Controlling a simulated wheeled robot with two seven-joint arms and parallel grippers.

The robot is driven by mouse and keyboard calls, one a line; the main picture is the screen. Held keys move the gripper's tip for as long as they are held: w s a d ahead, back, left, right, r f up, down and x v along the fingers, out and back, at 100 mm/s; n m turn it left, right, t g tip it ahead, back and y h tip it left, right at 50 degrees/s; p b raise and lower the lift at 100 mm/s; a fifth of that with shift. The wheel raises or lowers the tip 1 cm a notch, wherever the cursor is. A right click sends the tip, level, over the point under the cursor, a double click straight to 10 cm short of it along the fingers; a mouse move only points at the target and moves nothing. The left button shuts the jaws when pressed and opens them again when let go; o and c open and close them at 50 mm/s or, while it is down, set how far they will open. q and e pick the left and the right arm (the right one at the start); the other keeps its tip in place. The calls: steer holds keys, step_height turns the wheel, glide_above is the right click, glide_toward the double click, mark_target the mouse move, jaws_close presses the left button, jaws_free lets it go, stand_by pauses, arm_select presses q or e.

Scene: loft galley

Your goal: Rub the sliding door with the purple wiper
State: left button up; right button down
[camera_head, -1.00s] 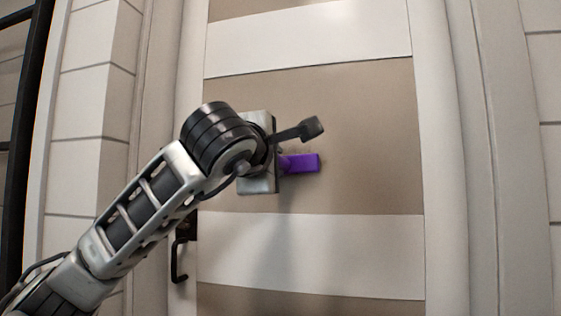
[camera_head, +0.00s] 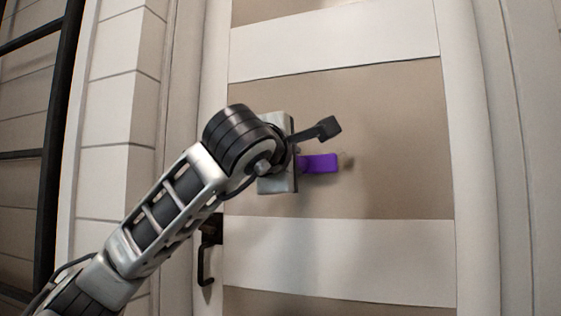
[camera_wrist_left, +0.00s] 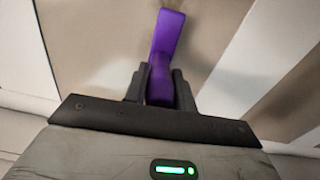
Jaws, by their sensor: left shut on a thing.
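The sliding door (camera_head: 375,255) has white bands and beige panels and fills the middle of the head view. My left gripper (camera_head: 299,162) is in front of its middle beige panel, its fingers mostly hidden by my wrist. The purple wiper (camera_head: 322,163) sticks out to the right of the gripper. In the left wrist view, the two dark fingers (camera_wrist_left: 160,90) are shut on the purple wiper (camera_wrist_left: 166,42), which extends beyond them against the beige panel. I cannot tell whether it touches the door. My right gripper is not in view.
A small brownish mark (camera_head: 346,160) shows on the panel just right of the wiper. A black handle (camera_head: 207,252) is at the door's left edge, below my wrist. A black frame (camera_head: 60,150) stands at far left. The panel right of the wiper is clear.

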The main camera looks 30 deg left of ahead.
arm_select(q)
steer(key=shift+w+d+f, duration=0.1)
steer(key=shift+w+d, duration=0.1)
steer(key=shift+d, duration=0.7)
steer(key=shift+w+d+f, duration=0.1)
steer(key=shift+w+d, duration=0.15)
steer(key=shift+d, duration=0.65)
steer(key=shift+w+d, duration=0.2)
steer(key=shift+d, duration=0.7)
steer(key=shift+c, duration=0.2)
steer(key=w+d+p, duration=0.1)
steer(key=d, duration=0.5)
steer(key=shift+w, duration=0.25)
steer(key=shift+d+r, duration=0.1)
steer(key=b+v, duration=0.3)
steer(key=v, duration=0.3)
steer(key=shift+s, duration=0.4)
steer(key=shift+b, duration=0.35)
